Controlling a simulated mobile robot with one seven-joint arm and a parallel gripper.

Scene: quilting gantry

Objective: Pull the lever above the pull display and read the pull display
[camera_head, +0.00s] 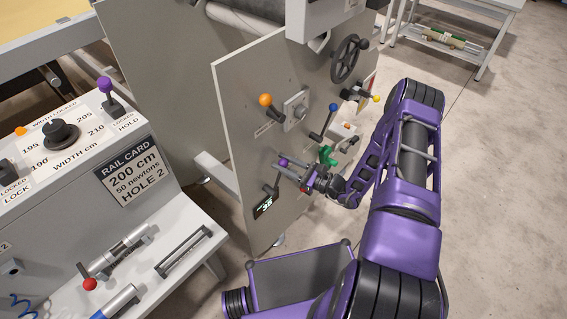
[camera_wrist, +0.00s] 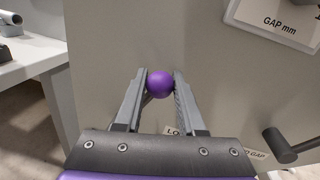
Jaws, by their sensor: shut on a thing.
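The lever with a purple ball knob (camera_head: 284,162) stands on the grey upright panel, just above a small black display (camera_head: 264,206). The display shows bright digits that look like 35, but they are too small to be sure. My gripper (camera_head: 291,167) is at the knob. In the wrist view, the purple ball (camera_wrist: 160,84) sits between the two fingertips of my gripper (camera_wrist: 160,90), which are shut on it. The lever's shaft is mostly hidden behind the ball and fingers. The display is not visible in the wrist view.
The panel also bears an orange-knob lever (camera_head: 265,100), a blue-knob lever (camera_head: 333,107), a green part (camera_head: 327,155) and a handwheel (camera_head: 346,59). A console at left carries a rail card (camera_head: 136,177) reading 200 cm, 50 newtons, hole 2. Open floor lies right.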

